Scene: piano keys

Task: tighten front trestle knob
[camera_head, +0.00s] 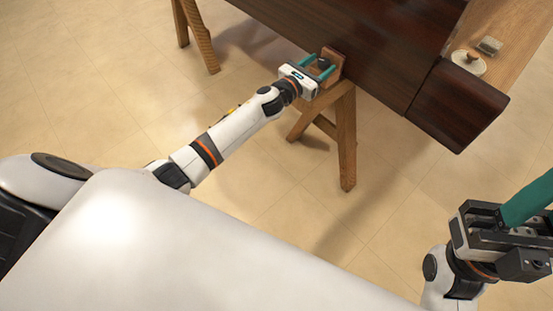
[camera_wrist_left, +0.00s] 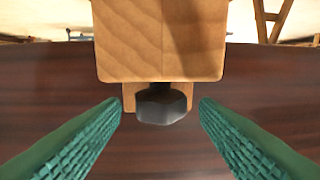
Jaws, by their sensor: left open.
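The front trestle knob (camera_wrist_left: 162,104) is a dark, faceted knob below a wooden block (camera_wrist_left: 160,40) in the left wrist view. In the head view the knob (camera_head: 324,64) is small and dark beside the top of the wooden trestle (camera_head: 346,130). My left gripper (camera_head: 319,69) is open, with its green fingers on either side of the knob. In the left wrist view gaps show between the knob and both fingers (camera_wrist_left: 160,112). My right gripper (camera_head: 520,212) is at the lower right of the head view, partly cut off; its finger opening is not clear.
A dark wooden piano body (camera_head: 370,45) lies across the trestles, with a dark block end (camera_head: 458,103) at right. A wooden table (camera_head: 507,45) at the upper right bears a round pale disc (camera_head: 468,63) and a small grey block (camera_head: 489,46). Another trestle (camera_head: 197,35) stands at upper left. Tiled floor is open.

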